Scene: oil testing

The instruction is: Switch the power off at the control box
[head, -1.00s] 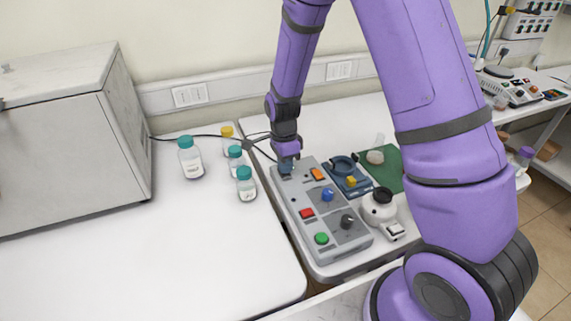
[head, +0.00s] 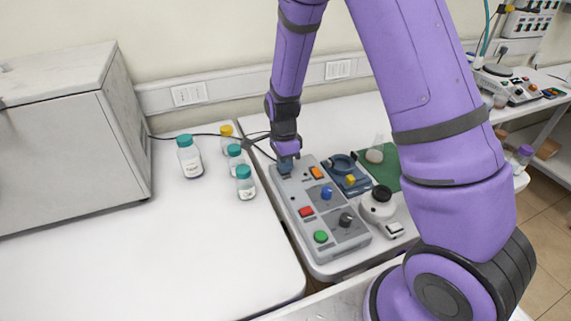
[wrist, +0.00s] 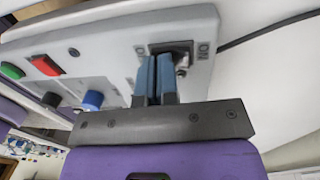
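The control box (head: 295,190) is a grey slab with orange, red, green, blue and black controls, lying on the white bench. My gripper (head: 285,166) is at its far left end, pointing down. In the wrist view the blue fingers of my gripper (wrist: 156,62) are together, with only a thin dark line between them. Their tips are beside a black power switch (wrist: 178,54) with a small metal lever. "ON" is printed on one side of the switch, and the label on the other side is partly hidden. I cannot tell whether the fingertips touch the switch.
Several capped bottles (head: 190,158) stand left of the box. A blue device (head: 346,176), a green mat (head: 388,168) with a glass flask (head: 375,150), and a white instrument (head: 378,207) are close on its right. A black cable (wrist: 268,32) leaves the box.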

